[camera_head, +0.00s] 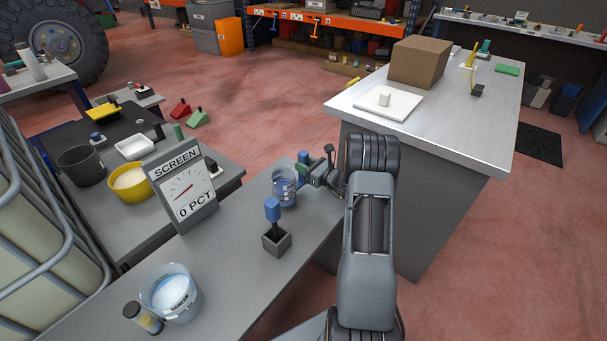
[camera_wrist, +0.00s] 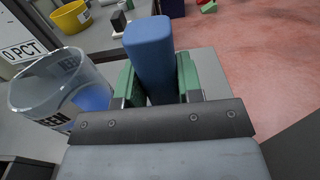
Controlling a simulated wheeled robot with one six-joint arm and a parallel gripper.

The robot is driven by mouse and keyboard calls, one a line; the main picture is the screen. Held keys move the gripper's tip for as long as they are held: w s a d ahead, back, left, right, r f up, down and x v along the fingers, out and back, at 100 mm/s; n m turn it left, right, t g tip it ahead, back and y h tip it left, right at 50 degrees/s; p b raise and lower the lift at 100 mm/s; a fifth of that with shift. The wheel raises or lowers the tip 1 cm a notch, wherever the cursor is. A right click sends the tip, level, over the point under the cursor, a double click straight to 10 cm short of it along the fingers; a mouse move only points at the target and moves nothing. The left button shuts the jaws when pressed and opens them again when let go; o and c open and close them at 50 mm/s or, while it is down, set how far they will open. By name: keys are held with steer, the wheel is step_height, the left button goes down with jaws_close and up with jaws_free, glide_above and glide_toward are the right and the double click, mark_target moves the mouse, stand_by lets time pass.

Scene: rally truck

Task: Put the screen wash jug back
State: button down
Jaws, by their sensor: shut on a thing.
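The screen wash jug (camera_head: 285,190) is a clear cup with lettering and some blue in it, at the far end of the grey bench. It also shows at the left in the wrist view (camera_wrist: 62,95). My gripper (camera_head: 303,168) is to its right, with its green finger pads shut on the blue block-shaped handle (camera_wrist: 151,48) beside the jug. Where the handle joins the jug is hidden. I cannot tell whether the jug's base touches the bench.
A gauge (camera_head: 184,187) reading "SCREEN 0 PCT" stands left of the jug. A blue-topped lever in a grey square holder (camera_head: 276,240) stands in front. A larger clear tub (camera_head: 171,295) marked SCREEN sits nearer. The grey bench (camera_head: 225,260) is bare between them.

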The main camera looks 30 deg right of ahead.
steer(key=shift+a+f, duration=0.1)
steer(key=shift+f, duration=1.65)
steer(key=shift+f+b, duration=0.1)
steer(key=shift+b, duration=0.25)
steer(key=c, duration=1.2)
jaws_free()
steer(key=shift+f, duration=0.15)
steer(key=o, duration=0.4)
steer(key=shift+r, duration=0.35)
steer(key=v, duration=1.2)
steer(key=shift+f+p, duration=0.15)
steer(key=shift+p, duration=0.25)
steer(key=shift+f, duration=0.1)
